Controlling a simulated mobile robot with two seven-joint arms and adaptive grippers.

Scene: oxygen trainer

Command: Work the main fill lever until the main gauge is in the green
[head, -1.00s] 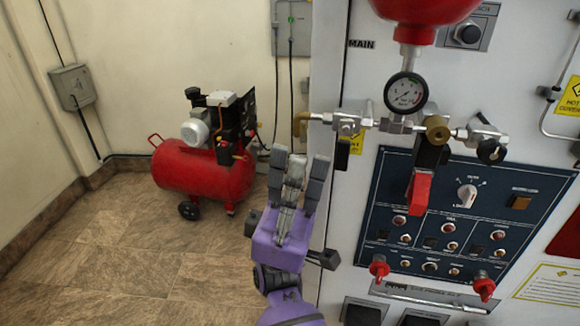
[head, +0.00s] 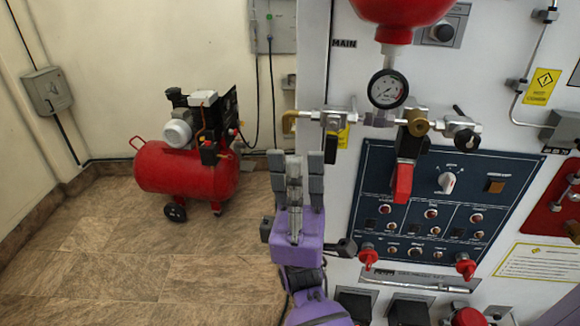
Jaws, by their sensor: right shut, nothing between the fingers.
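The main gauge (head: 388,89) is a round, black-rimmed, white dial under the red vessel and right of the MAIN label. Its needle is too small to read surely. Below it, a lever with a red handle (head: 403,184) hangs down from the brass valve (head: 417,123) on the pipe line. I take it for the main fill lever, but no label confirms this. My left gripper is out of view.
A small black-handled valve (head: 465,136) sits at the pipe's right end. A blue control panel (head: 345,235) with a selector knob (head: 446,183) lies below, with red knobs (head: 368,257) under it. A red compressor (head: 185,168) stands on the floor at left, with open floor before it.

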